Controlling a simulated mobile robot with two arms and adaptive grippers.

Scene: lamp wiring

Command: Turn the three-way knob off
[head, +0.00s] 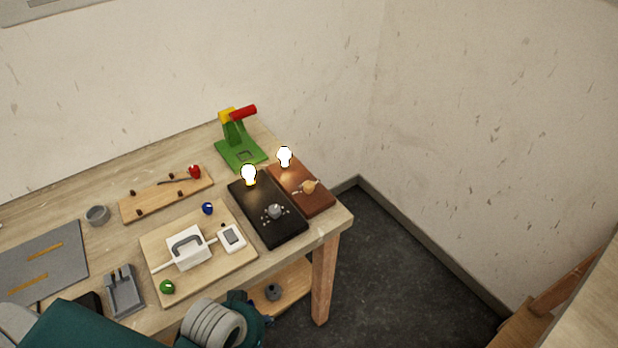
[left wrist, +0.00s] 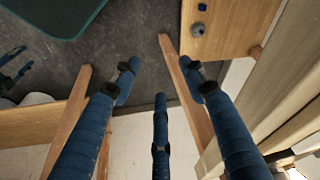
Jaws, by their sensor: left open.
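A black board (head: 290,231) near the table's right end carries a grey knob (head: 274,211) with small dots around it, and a glowing bulb (head: 249,173). A brown board (head: 319,202) beside it carries a tan knob (head: 308,187) and another glowing bulb (head: 285,156). I cannot read either knob's setting. My left gripper (left wrist: 160,80) is open and empty, its blue fingers spread. In the head view it is low at the table's front edge, apart from both knobs. Dark blue finger shapes at the wrist view's left edge may be my right gripper (left wrist: 14,64).
A green stand with a red handle (head: 239,145) is behind the boards. A wooden board with a white switch box (head: 187,248) lies left of the black board. A lower shelf (head: 292,283) holds a small grey part (head: 273,291). Floor shows right of the table.

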